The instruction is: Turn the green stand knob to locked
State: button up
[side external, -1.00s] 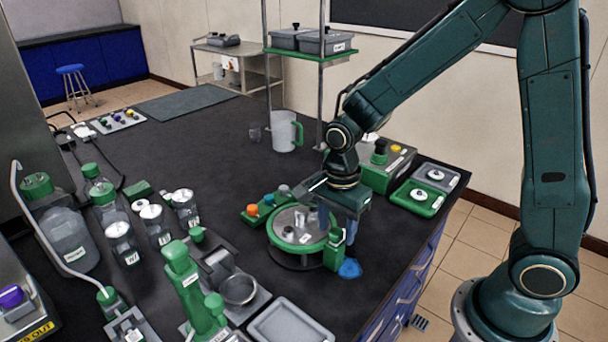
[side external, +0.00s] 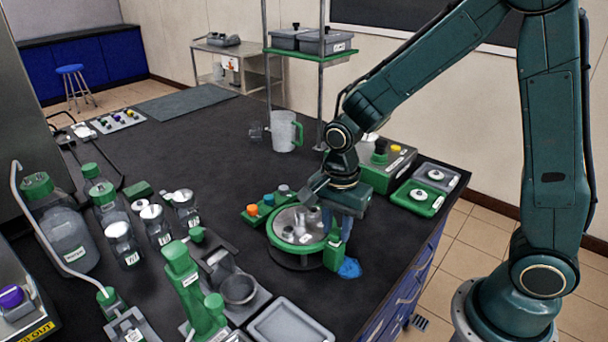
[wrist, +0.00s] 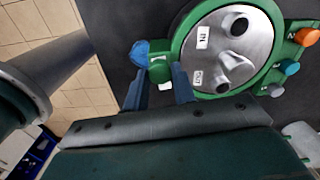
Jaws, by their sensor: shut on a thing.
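The round stand (side external: 279,241) has a green rim and a grey metal top with ports. It also shows in the wrist view (wrist: 189,66). The green knob (wrist: 160,68) is an upright green piece at the stand's rim, seen in the side view (side external: 334,256) on the right edge. My gripper (wrist: 159,79) points down at the knob, its two blue fingers one on each side, shut on it. In the side view my gripper (side external: 340,224) hides part of the knob's top. Any lock marking on the knob is too small to read.
A blue item (side external: 350,268) lies by the knob. Orange, teal and grey caps (side external: 268,200) line the stand's far side. Bottles (side external: 120,243) and a green post unit (side external: 185,280) stand left. A green-and-grey box (side external: 385,172) is behind my wrist. Open bench lies behind the stand.

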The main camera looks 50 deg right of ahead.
aim_at(336, 232)
jog(key=n, duration=0.8)
jog(key=shift+n, duration=0.3)
jog(key=n, duration=0.3)
jog(key=shift+n, duration=0.3)
jog(key=n, duration=0.4)
jog(key=o, duration=1)
jog(key=shift+r, duration=0.1)
notch_tip(336, 232, up, 14)
